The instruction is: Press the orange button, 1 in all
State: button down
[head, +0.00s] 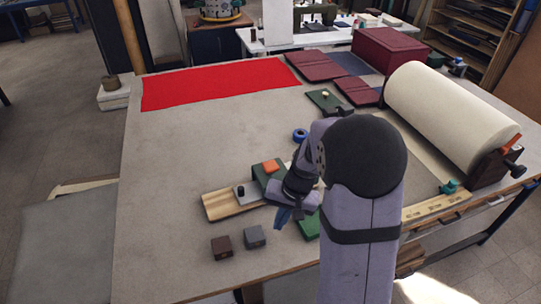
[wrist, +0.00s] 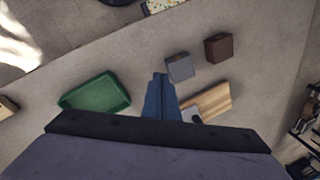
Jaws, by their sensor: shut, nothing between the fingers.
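The orange button (head: 271,166) sits on top of a dark green box on the table, just left of my arm. It is not visible in the wrist view. My gripper (head: 282,217) is nearer the camera than the button and a little to its right, pointing down. Its blue fingers are together and empty; they also show in the wrist view (wrist: 160,92). The gripper is apart from the button, and its height above the table is hard to judge.
A wooden board (head: 217,207) with a black-knobbed grey piece lies beside the green box. A brown block (head: 221,246) and grey block (head: 255,237) are near the front. A green tray (wrist: 97,93) is partly behind my arm. The table's left is clear.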

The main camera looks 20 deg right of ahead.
jog(key=w+d+r+m+t, duration=0.1)
jog(key=w+r+t, duration=0.25)
jog(key=w, duration=0.75)
notch_tip(320, 180, up, 10)
jog(key=m+t+h, duration=0.1)
jog(key=t, duration=0.3)
send_over(269, 164)
jog(key=s, duration=0.2)
jog(key=shift+d+f, duration=0.15)
jog(key=shift+d, duration=0.1)
jog(key=shift+f, duration=0.2)
notch_tip(269, 164, down, 7)
jog(key=b, duration=0.5)
jog(key=shift+r+b, duration=0.15)
jog(key=shift+b, duration=0.2)
jog(key=shift+f+b, duration=0.9)
jog(key=shift+b, duration=0.15)
jog(key=shift+s+a+f+b, duration=0.1)
jog(key=shift+f+b, duration=1.3)
jog(key=shift+b, duration=0.15)
dwell(0.5)
jog(key=shift+r+p, duration=1)
jog(key=shift+r, duration=0.3)
